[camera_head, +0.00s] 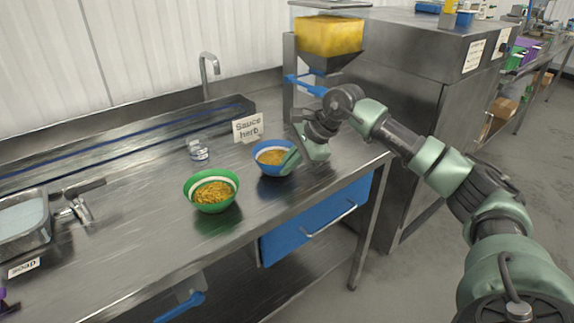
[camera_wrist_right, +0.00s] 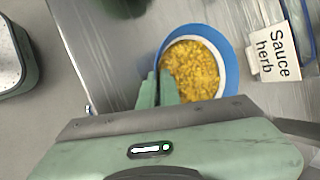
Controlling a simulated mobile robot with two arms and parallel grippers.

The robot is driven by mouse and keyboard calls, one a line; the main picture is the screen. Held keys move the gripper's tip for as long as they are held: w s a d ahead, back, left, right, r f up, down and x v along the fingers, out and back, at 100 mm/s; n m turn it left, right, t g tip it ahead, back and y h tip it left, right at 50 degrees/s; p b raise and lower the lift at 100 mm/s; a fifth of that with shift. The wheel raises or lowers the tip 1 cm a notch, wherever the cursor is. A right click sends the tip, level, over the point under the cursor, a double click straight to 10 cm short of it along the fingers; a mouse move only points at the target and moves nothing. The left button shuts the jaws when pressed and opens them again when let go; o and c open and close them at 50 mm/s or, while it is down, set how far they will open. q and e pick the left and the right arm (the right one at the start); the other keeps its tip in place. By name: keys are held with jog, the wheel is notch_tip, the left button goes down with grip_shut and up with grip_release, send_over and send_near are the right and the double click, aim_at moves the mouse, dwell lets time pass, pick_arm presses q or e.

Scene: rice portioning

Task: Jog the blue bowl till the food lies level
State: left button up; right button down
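The blue bowl (camera_head: 263,168) stands on the steel counter, upright as far as I can see, with yellow-orange food (camera_head: 271,157) inside. My right gripper (camera_head: 291,160) is at its right rim. In the right wrist view, the bowl (camera_wrist_right: 229,50) shows from above, and the gripper (camera_wrist_right: 159,88) has one finger inside the rim and one outside, the rim pinched between them. The food (camera_wrist_right: 193,68) covers the bowl's middle in small lumps. I cannot tell exactly how level it lies. My left gripper is not in view.
A green bowl (camera_head: 212,208) of yellow food stands to the left. A "Sauce herb" sign (camera_head: 248,127) and a small clear jar (camera_head: 199,151) stand behind. A food dispenser (camera_head: 330,36) is at the back right.

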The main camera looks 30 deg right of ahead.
jog(key=shift+f+b, duration=0.3)
jog(key=shift+d, duration=0.15)
jog(key=c, duration=1.6)
grip_release()
jog(key=shift+o, duration=0.2)
jog(key=shift+f, duration=0.1)
